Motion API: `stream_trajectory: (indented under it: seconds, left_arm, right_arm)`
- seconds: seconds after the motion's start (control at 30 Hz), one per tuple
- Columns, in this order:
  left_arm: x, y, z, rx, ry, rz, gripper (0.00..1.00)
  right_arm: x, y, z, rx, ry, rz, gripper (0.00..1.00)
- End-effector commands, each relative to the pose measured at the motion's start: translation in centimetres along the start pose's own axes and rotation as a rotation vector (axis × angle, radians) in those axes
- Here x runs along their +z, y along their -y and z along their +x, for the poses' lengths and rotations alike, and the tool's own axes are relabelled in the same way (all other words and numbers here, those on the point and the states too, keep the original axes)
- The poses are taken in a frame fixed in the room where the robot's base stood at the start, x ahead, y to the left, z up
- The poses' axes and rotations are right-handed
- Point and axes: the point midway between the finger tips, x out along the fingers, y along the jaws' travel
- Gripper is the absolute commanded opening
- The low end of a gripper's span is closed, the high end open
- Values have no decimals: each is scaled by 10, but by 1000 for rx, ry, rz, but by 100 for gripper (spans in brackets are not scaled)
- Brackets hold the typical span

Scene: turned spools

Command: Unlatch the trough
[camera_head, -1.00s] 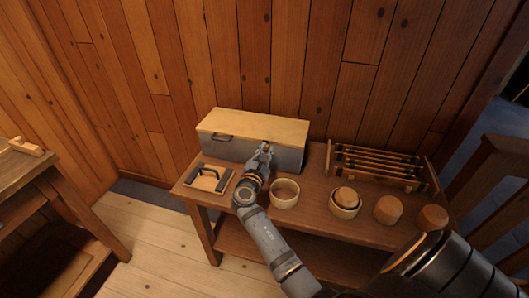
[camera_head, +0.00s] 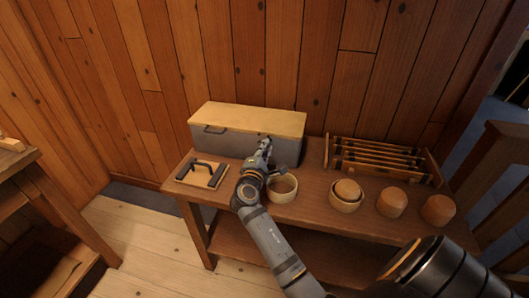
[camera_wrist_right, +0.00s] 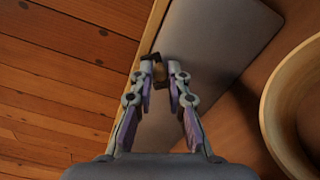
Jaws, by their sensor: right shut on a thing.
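The trough is a grey box (camera_head: 215,142) with a pale wooden lid (camera_head: 250,118), standing against the wall at the back left of the bench; the lid lies flat on it. My right gripper (camera_head: 265,148) reaches the right part of its front face. In the right wrist view the fingers (camera_wrist_right: 162,78) are closed on a small brown latch (camera_wrist_right: 152,60) at the lid's edge, beside the grey face (camera_wrist_right: 215,45). In the head view the gripper hides the latch. My left gripper is not in view.
A board with a dark handle (camera_head: 203,173) lies left on the bench (camera_head: 310,205). A wooden bowl (camera_head: 283,188) stands close to my right wrist. A cup with a round piece (camera_head: 346,192), two round wooden pieces (camera_head: 391,202) and a slatted rack (camera_head: 385,157) stand on the right.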

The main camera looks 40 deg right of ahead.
Motion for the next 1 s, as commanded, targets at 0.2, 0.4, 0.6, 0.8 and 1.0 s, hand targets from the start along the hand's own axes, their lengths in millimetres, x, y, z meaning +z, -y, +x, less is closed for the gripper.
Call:
stream_trajectory:
  seconds: [0.2, 0.4, 0.6, 0.8, 1.0]
  left_arm:
    - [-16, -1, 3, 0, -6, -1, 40]
    - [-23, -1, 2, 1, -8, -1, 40]
    - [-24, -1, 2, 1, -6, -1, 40]
    - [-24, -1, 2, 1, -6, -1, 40]
    - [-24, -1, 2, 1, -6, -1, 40]
  right_arm:
    - [-1, 4, 0, 0, 1, 91, 0]
    - [-1, 5, 0, -1, 1, 128, 0]
    - [0, 5, 0, -1, 1, 137, 0]
    - [0, 5, 0, -1, 1, 136, 0]
    - [0, 5, 0, -1, 1, 135, 36]
